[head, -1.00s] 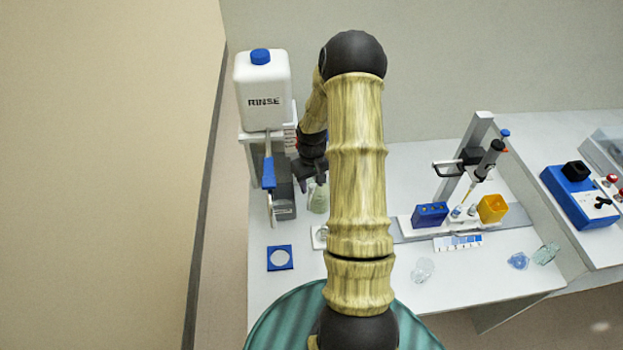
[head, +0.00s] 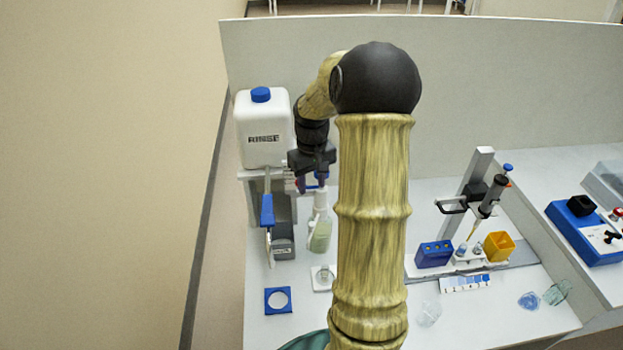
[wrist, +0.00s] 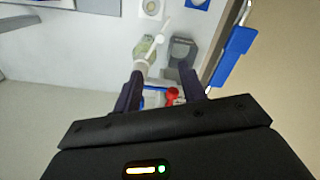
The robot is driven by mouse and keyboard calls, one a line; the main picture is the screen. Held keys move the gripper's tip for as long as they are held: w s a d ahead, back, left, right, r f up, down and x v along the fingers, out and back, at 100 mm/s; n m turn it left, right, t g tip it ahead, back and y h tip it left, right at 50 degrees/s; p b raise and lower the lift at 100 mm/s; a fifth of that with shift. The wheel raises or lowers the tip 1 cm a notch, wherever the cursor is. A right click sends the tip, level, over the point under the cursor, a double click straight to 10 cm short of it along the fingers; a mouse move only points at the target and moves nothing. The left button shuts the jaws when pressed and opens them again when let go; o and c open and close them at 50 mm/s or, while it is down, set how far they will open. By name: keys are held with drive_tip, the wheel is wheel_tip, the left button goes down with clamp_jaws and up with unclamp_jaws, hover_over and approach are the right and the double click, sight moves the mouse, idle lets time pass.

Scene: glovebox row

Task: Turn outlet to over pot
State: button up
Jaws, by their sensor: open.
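A white outlet spout (wrist: 158,42) points away from my gripper in the wrist view, passing over a flask with pale green content (wrist: 145,50). The flask (head: 320,237) also shows in the head view, left of my arm. My gripper (wrist: 162,80) is open. Its fingers stand on either side of a blue-and-white part (wrist: 154,97) and a red knob (wrist: 172,95); I cannot tell whether they touch. In the head view my gripper (head: 313,178) is above the flask. A small clear pot (head: 323,273) sits on a white square in front of the flask.
A white RINSE tank (head: 264,130) with a blue lever (head: 267,210) stands left of my gripper. A dark grey block (head: 283,245) is beside the flask. A blue square frame (head: 278,300) lies in front. A pipette stand (head: 470,200) is at right.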

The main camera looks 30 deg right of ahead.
drive_tip(key=shift+r, duration=0.95)
drive_tip(key=shift+a, duration=0.3)
drive_tip(key=c, duration=0.6)
drive_tip(key=shift+n+t, duration=0.3)
drive_tip(key=shift+t, duration=0.2)
drive_tip(key=s+a, duration=0.1)
drive_tip(key=a, duration=0.2)
drive_tip(key=s+a, duration=0.2)
drive_tip(key=a, duration=0.1)
drive_tip(key=s+a, duration=0.1)
drive_tip(key=a, duration=0.3)
drive_tip(key=shift+s+a+f, duration=0.1)
drive_tip(key=shift+s+f, duration=0.05)
clamp_jaws()
drive_tip(key=s+a+f+t, duration=0.1)
drive_tip(key=s+a, duration=0.8)
drive_tip(key=s, duration=0.1)
drive_tip(key=shift+f+t, duration=0.2)
drive_tip(key=shift+t, duration=0.1)
